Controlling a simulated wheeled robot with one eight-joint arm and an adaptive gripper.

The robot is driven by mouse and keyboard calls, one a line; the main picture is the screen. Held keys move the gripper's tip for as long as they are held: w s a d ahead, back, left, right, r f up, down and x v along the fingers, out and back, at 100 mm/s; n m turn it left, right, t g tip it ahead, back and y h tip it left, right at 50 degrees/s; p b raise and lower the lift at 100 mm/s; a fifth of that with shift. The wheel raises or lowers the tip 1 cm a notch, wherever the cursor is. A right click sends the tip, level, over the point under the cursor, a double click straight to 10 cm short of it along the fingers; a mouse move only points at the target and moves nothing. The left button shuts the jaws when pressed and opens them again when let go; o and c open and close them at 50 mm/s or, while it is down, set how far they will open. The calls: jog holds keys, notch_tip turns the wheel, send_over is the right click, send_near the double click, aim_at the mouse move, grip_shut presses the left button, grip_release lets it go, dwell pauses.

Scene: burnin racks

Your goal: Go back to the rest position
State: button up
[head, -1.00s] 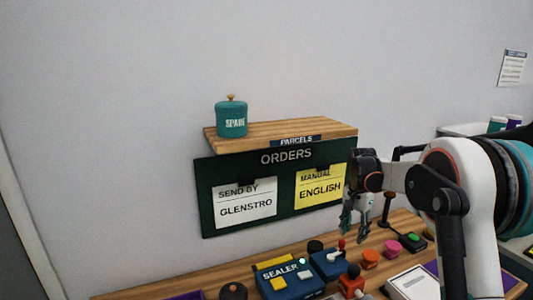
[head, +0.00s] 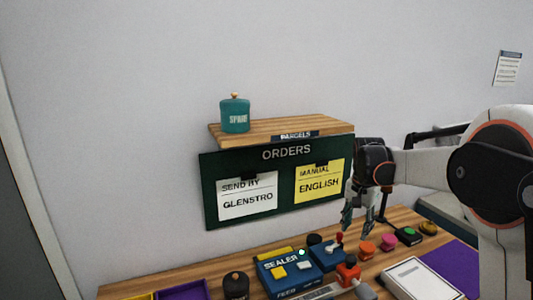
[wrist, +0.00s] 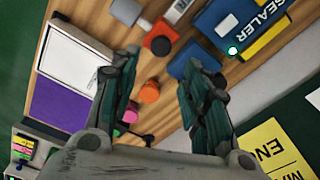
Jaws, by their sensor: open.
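My gripper (head: 358,218) is open and empty. It hangs in front of the right end of the green orders board (head: 283,211), above the wooden bench, with its fingers pointing down. In the wrist view my gripper (wrist: 163,95) shows both fingers apart, with bench items beyond and nothing between them in their grip. My arm reaches in from the right side of the head view.
Below stand the blue sealer (head: 287,273), a blue box with a red-knobbed lever (head: 328,256), orange (head: 367,248) and pink (head: 389,241) knobs, and a white tablet-like panel (head: 420,280). A wooden shelf (head: 285,130) holds a teal SPARE canister (head: 235,115).

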jog(key=s+a+r+n+t, duration=0.1)
jog(key=s+a+r+n, duration=0.15)
jog(key=s, duration=0.55)
jog(key=s+a+r+n+t, duration=0.1)
jog(key=s+r+n+t, duration=0.15)
jog(key=s, duration=0.55)
jog(key=s+a+r+n+t, duration=0.1)
jog(key=s+a+r, duration=0.15)
jog(key=s, duration=0.55)
jog(key=s+a+f+n+t, duration=0.1)
jog(key=s+f, duration=0.3)
jog(key=s, duration=0.5)
jog(key=shift+s+a+n+t, duration=0.15)
jog(key=shift+n+t, duration=0.3)
jog(key=shift+n, duration=0.35)
